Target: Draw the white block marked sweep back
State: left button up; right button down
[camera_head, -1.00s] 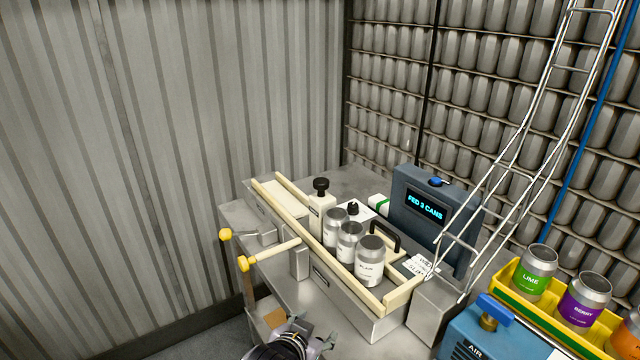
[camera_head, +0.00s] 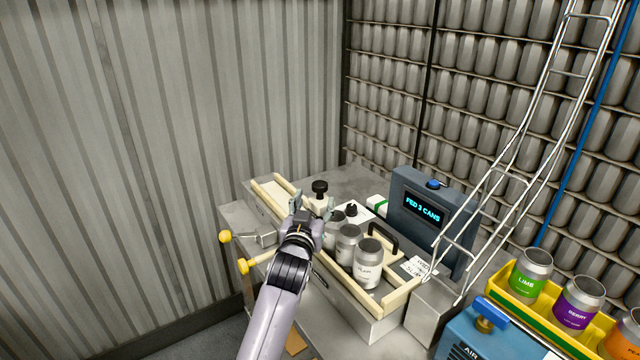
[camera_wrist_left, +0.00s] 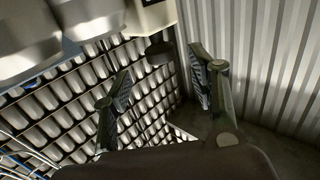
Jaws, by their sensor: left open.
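The white sweep block (camera_head: 318,203), topped by a black knob (camera_head: 319,187), stands in the cream-railed trough behind a row of three silver cans (camera_head: 369,264). My left gripper (camera_head: 312,208) reaches over the trough's near rail, with its open fingers at the block and partly hiding it. In the left wrist view the open gripper (camera_wrist_left: 161,84) has a gap between its fingers. The block (camera_wrist_left: 152,16) and its knob (camera_wrist_left: 158,49) show at the top there, beyond the fingertips; contact cannot be told. The block's lettering is hidden. My right gripper is out of view.
A blue-grey display box (camera_head: 430,215) reading "FED 3 CANS" stands behind the trough. A black handle (camera_head: 384,238) is beside the cans. Yellow-tipped levers (camera_head: 248,265) stick out at the front left. A yellow tray (camera_head: 517,298) of coloured cans is at the right.

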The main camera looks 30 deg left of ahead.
aim_at(318, 191)
pick_arm(q)
jog(key=p+x, duration=0.1)
jog(key=x, duration=0.7)
jog(key=shift+s, duration=0.1)
jog(key=shift+c, duration=0.4)
grip_shut()
dwell(0.3)
